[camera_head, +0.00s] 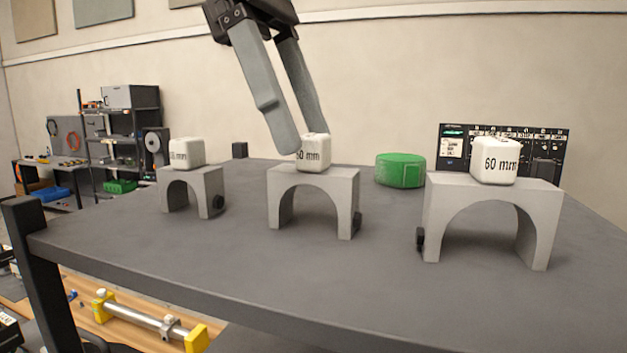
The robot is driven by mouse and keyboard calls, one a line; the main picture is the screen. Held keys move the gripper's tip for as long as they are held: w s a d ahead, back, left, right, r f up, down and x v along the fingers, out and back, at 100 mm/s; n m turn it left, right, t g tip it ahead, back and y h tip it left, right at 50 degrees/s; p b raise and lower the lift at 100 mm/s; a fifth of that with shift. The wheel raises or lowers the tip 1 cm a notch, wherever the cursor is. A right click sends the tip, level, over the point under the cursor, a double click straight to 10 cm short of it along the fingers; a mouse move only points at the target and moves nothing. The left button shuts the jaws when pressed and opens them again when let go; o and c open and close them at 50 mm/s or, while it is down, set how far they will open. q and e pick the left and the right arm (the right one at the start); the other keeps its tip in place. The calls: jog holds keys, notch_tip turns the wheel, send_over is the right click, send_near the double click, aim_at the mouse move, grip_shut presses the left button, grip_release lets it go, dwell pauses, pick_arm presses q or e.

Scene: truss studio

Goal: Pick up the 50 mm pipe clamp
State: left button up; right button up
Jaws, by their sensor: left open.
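The middle pipe clamp (313,180) is a grey arch standing upright on the dark table, with a white cube (314,158) on top. The cube's label reads as 50 mm, its first digit partly covered. My left gripper (302,141) comes down from above, its two long grey fingers open and apart at the cube. The nearer fingertip overlaps the cube's left edge; the other ends at the cube's top, its tip perhaps hidden behind it. Contact cannot be told. My right gripper is not in view.
A larger arch (541,205) labelled 60 mm stands at right, and a smaller arch (206,188) with a hard-to-read label at left. A green round object (400,170) and a dark panel (455,150) are behind. The table front (200,265) is clear.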

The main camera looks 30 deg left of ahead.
aim_at(324, 170)
pick_arm(q)
jog(key=shift+x, duration=3.1)
jog(key=shift+w+d+r, duration=0.15)
jog(key=shift+c, duration=0.3)
grip_shut()
